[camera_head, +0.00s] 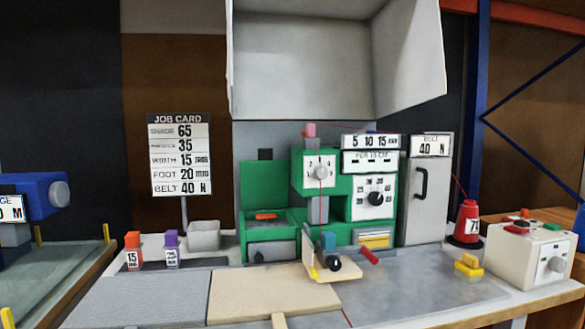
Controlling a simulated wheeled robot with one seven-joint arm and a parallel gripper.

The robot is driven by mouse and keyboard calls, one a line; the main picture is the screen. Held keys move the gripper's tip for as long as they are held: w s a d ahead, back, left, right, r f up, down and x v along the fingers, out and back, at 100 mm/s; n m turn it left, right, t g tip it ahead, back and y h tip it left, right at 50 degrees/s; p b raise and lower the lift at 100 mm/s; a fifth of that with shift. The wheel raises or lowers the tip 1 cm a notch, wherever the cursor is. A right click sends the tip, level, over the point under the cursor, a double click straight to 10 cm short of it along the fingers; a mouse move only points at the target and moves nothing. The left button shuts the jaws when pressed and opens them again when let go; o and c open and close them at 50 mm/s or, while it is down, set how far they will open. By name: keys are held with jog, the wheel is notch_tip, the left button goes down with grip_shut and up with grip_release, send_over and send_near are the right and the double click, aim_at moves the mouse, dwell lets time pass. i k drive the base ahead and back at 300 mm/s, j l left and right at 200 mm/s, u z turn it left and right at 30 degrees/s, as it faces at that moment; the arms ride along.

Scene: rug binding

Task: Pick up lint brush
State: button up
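I cannot tell for sure which thing is the lint brush. A small yellow block-like thing (468,266) with a raised top lies on the grey table at the right. A small red bar (369,256) lies at the front right of the green machine. A flat orange thing (265,216) lies in the open left part of the green machine. All are too small to make out bristles. My gripper is not in view.
The green machine (265,180) with dials stands mid-table under a grey hood (305,60). A red cone (467,222) and a white control box (530,255) stand right.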

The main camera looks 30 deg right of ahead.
aim_at(467, 269)
jog(key=z, duration=2)
